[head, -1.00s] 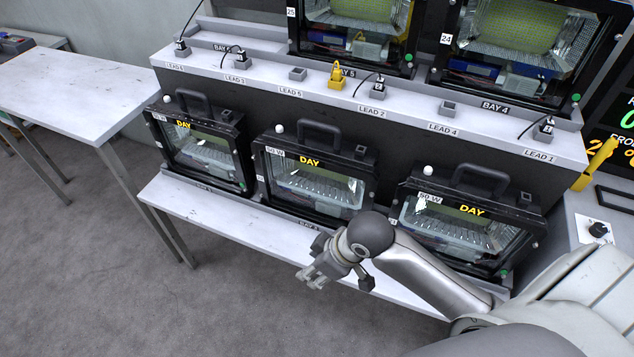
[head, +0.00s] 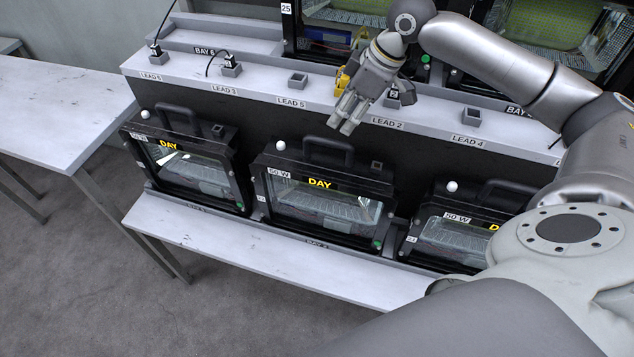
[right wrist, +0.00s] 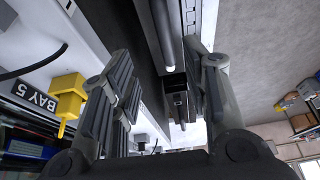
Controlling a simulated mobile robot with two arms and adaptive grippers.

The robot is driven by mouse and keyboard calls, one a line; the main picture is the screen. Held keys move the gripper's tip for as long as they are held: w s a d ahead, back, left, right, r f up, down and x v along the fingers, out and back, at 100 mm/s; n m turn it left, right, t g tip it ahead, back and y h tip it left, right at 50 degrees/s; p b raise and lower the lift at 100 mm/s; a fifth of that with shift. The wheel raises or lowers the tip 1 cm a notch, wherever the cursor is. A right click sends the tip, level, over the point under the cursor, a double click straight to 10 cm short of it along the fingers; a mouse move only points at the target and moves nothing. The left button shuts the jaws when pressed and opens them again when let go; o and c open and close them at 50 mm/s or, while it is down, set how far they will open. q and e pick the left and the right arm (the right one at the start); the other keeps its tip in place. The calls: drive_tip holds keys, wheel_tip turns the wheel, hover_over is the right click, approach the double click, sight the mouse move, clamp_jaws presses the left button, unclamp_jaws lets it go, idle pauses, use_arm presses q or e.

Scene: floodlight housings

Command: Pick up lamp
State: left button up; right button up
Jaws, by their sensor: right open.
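Three black floodlight lamps with top handles and yellow DAY marks stand in the lower row in the head view: the left lamp (head: 190,165), the middle lamp (head: 325,200) and the partly covered right lamp (head: 455,228). My right gripper (head: 347,124) is open and empty, fingers pointing down. In the head view it appears above the middle lamp's handle (head: 328,148), in front of the lead shelf. In the right wrist view, dark housing parts and a small black socket (right wrist: 179,100) show between the spread fingers (right wrist: 165,75). My left gripper is out of view.
The lead shelf (head: 250,88) carries sockets and plugs, with a yellow plug (head: 342,80) close behind my gripper; it also shows in the right wrist view (right wrist: 68,97). Larger lamps stand above. A bare white table (head: 60,110) stands at left. The lower bench's front strip (head: 260,255) is clear.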

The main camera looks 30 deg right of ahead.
sight(331, 140)
drive_tip(key=shift+s+a+f, duration=0.15)
drive_tip(key=shift+a+f, duration=0.1)
drive_tip(key=shift+f, duration=0.3)
drive_tip(key=shift+s+a+f, duration=0.1)
drive_tip(key=shift+a+f, duration=0.1)
drive_tip(key=shift+f, duration=0.35)
drive_tip(key=p+x, duration=0.1)
drive_tip(key=x, duration=0.6)
drive_tip(key=shift+w+r+p, duration=0.1)
drive_tip(key=shift+p, duration=0.2)
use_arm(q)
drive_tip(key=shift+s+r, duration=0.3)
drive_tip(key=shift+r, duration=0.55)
use_arm(e)
drive_tip(key=shift+w+f, duration=0.2)
drive_tip(key=shift+f, duration=0.05)
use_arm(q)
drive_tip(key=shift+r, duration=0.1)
use_arm(e)
drive_tip(key=shift+s+a, duration=0.1)
use_arm(q)
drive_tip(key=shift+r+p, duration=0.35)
drive_tip(key=shift+p, duration=0.05)
use_arm(e)
drive_tip(key=shift+f, duration=0.25)
drive_tip(key=shift+c, duration=0.3)
clamp_jaws()
drive_tip(key=shift+w+r, duration=0.25)
drive_tip(key=shift+w, duration=0.05)
